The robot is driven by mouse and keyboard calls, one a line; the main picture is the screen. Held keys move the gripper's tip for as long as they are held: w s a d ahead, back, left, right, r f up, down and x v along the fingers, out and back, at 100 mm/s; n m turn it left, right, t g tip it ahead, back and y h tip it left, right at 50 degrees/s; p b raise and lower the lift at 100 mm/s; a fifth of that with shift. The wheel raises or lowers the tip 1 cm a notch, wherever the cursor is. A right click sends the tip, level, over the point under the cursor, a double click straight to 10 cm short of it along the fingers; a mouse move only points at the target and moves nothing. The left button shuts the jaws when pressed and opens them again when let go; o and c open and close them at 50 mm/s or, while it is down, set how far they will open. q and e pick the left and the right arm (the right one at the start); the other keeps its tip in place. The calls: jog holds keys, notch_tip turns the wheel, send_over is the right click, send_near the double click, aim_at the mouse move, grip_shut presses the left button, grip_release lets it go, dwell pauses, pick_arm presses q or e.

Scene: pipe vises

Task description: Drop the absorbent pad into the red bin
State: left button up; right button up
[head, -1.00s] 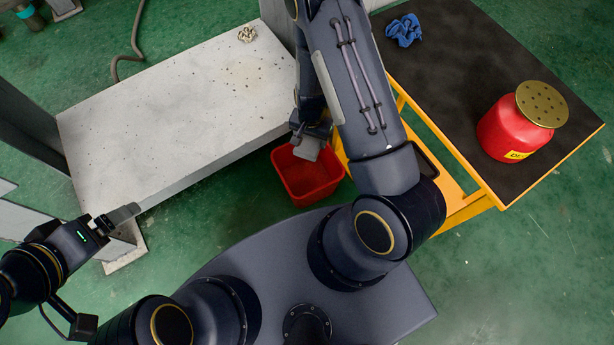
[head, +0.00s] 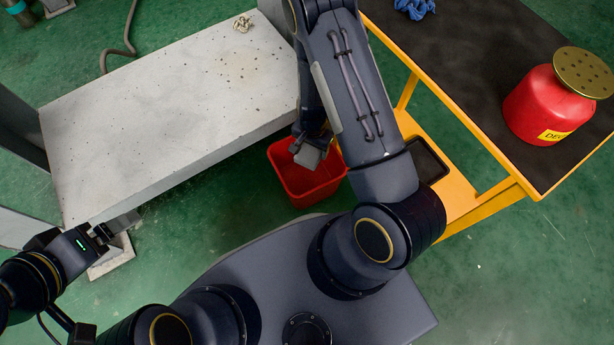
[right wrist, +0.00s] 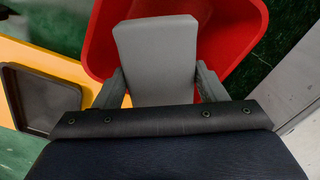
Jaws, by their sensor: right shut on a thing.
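The grey absorbent pad (right wrist: 155,60) is a flat slab held between the two fingers of my right gripper (right wrist: 157,85). In the head view the pad (head: 308,156) shows over the red bin, with my right gripper (head: 316,140) just behind it. The red bin (head: 307,193) stands on the green floor between the pale bench and the yellow cart. In the right wrist view the bin (right wrist: 238,25) lies beyond the pad, its opening partly hidden by it. My left gripper (head: 104,232) is at the left, by the bench's front corner; its finger gap is unclear.
A pale speckled bench (head: 170,115) with a crumpled beige rag (head: 243,23) stands at the left. A yellow cart (head: 455,195) at the right has a black top with a red can (head: 545,105) and a blue cloth (head: 414,8). A dark tray (head: 428,160) sits on its lower shelf.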

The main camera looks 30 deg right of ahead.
jog(key=o, duration=0.9)
jog(key=shift+o, duration=0.2)
notch_tip(320, 180, up, 7)
jog(key=p, duration=0.3)
jog(key=shift+r+p, duration=0.3)
jog(key=shift+r, duration=0.1)
jog(key=shift+r, duration=0.1)
